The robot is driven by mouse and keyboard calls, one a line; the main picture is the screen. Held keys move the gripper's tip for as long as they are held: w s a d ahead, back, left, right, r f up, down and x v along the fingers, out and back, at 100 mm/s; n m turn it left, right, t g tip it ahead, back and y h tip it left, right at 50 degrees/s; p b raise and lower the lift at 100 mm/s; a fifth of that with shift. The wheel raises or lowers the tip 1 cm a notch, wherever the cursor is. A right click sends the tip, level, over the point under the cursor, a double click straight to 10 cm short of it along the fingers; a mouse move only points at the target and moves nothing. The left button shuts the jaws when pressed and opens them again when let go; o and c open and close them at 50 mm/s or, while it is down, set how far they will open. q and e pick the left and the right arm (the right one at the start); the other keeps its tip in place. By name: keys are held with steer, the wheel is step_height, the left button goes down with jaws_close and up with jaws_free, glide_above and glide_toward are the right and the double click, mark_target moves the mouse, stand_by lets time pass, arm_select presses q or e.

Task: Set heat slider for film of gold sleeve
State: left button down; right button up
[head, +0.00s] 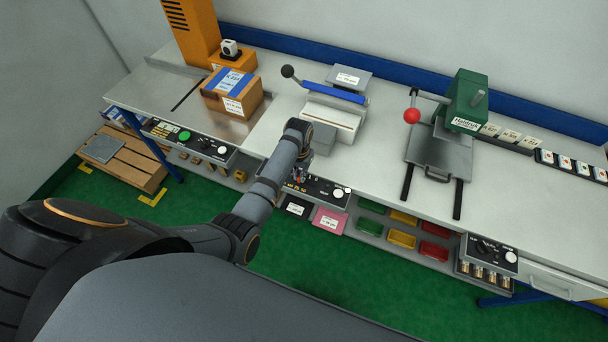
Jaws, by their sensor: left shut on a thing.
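The control panel (328,190) on the bench's front edge, below the sealer, has small yellow labels and a white round knob. My left gripper (300,174) reaches down to the left part of this panel. It is shut on what looks like the heat slider's knob, mostly hidden by the fingers, so its setting cannot be read. The sealer (333,116) with a blue lever arm and black ball stands behind the gripper. A black sleeve (297,206) and a pink sleeve (329,221) sit below the panel. I cannot make out a gold sleeve. My right gripper is not in view.
A taped carton (232,92) stands at the left on the bench (375,165). A green press (466,98) with a red-ball lever stands at the right. Another panel (190,139) is left along the front edge. Green, yellow and red bins hang below.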

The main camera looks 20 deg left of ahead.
arm_select(q)
steer(key=shift+d, duration=0.1)
steer(key=c, duration=1.4)
jaws_free()
step_height(320, 180, up, 12)
